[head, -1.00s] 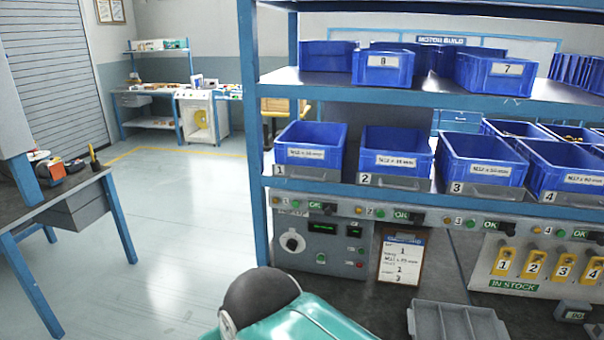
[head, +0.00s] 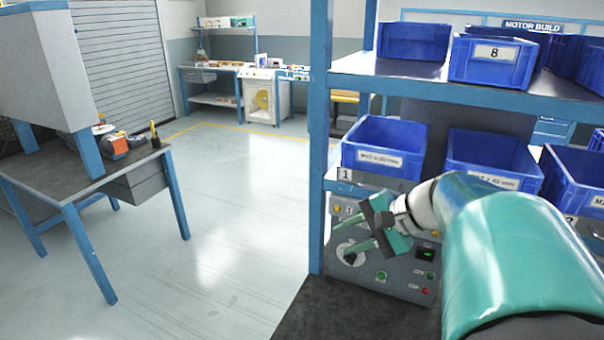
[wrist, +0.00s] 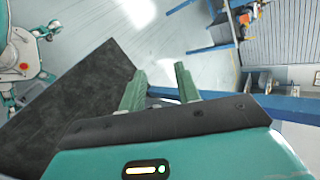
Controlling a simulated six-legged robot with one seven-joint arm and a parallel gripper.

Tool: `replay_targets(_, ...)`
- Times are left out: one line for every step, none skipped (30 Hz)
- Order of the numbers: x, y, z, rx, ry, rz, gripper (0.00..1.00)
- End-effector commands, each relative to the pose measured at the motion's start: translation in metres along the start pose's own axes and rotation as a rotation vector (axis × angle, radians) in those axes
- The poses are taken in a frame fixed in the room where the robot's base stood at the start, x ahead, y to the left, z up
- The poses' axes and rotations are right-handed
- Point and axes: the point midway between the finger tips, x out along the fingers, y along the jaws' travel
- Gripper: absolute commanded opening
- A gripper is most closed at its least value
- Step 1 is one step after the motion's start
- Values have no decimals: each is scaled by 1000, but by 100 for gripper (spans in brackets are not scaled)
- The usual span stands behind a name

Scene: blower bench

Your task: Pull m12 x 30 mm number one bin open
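The number one bin (head: 382,137) is a blue open-topped box at the left end of the middle shelf, in the head view. It sits behind the tag "1" with a white M12 label on its front. My gripper (head: 342,240) is below and in front of this bin, apart from it, before the grey control panel. Its two green fingers are spread with nothing between them. They also show apart and empty in the wrist view (wrist: 160,70). The bin is not seen in the wrist view.
A second blue bin (head: 492,158) stands to the right, partly behind my arm. A blue shelf post (head: 319,150) rises left of bin one. The grey control panel (head: 400,285) stands below the shelf. Open floor (head: 220,200) and a dark side table (head: 75,170) lie left.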

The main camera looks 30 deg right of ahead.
Motion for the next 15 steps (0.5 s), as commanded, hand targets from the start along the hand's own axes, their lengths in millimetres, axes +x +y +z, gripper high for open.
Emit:
replay_targets(-16,1,-22,76,11,-72,33)
replay_targets(-25,1,-33,114,16,-118,33)
replay_targets(-39,1,-47,161,24,-179,33)
replay_targets(-50,2,-58,194,29,-225,33)
replay_targets(-61,3,-68,224,37,-271,33)
replay_targets(-76,6,-81,259,47,-330,33)
replay_targets(-86,8,-90,283,55,-371,33)
replay_targets(-96,10,-98,302,62,-409,33)
replay_targets(-109,13,-107,324,72,-454,33)
replay_targets(-116,15,-112,337,77,-483,33)
replay_targets(-123,18,-117,348,83,-508,33)
replay_targets(-131,20,-122,358,89,-535,33)
replay_targets(-136,21,-125,363,92,-551,33)
replay_targets(-139,22,-127,367,94,-563,33)
replay_targets(-141,22,-129,371,97,-573,33)
